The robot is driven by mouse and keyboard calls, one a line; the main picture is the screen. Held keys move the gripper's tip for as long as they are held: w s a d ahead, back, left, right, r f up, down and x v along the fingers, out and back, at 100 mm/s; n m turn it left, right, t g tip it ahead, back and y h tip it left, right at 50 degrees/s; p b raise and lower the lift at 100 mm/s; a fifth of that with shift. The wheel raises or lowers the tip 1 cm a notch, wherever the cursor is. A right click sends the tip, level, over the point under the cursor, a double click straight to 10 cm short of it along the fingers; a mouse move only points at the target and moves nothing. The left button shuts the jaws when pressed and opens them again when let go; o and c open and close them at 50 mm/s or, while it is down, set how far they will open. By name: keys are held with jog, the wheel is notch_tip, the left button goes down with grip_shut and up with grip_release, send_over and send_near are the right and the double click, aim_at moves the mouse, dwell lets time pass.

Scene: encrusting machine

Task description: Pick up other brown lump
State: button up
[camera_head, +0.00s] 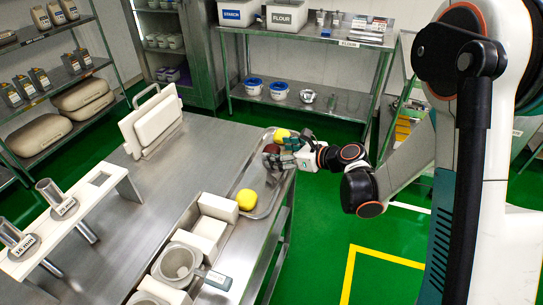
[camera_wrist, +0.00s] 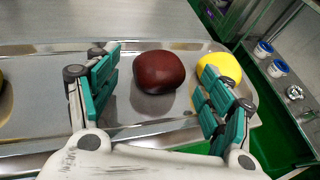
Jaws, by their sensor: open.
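A dark brown lump (camera_wrist: 159,71) sits on a metal tray (camera_wrist: 40,140) in the wrist view, between and just beyond my open fingers. In the head view the brown lump (camera_head: 271,149) shows only in part, behind my gripper (camera_head: 277,157). My gripper (camera_wrist: 160,105) is open and empty, with green-padded fingers to the left and right of the lump. A yellow lump (camera_wrist: 219,68) lies right of the brown one, partly behind the right finger. It also shows at the tray's far end in the head view (camera_head: 281,134).
Another yellow lump (camera_head: 247,199) lies on the tray nearer the head camera. White blocks (camera_head: 217,207) and a round-holed container (camera_head: 178,262) stand beside the tray. A white rack (camera_head: 152,124) stands on the steel table. A shelf with blue-lidded tubs (camera_head: 278,90) is behind.

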jog(key=shift+x, duration=1.15)
jog(key=c, duration=1.1)
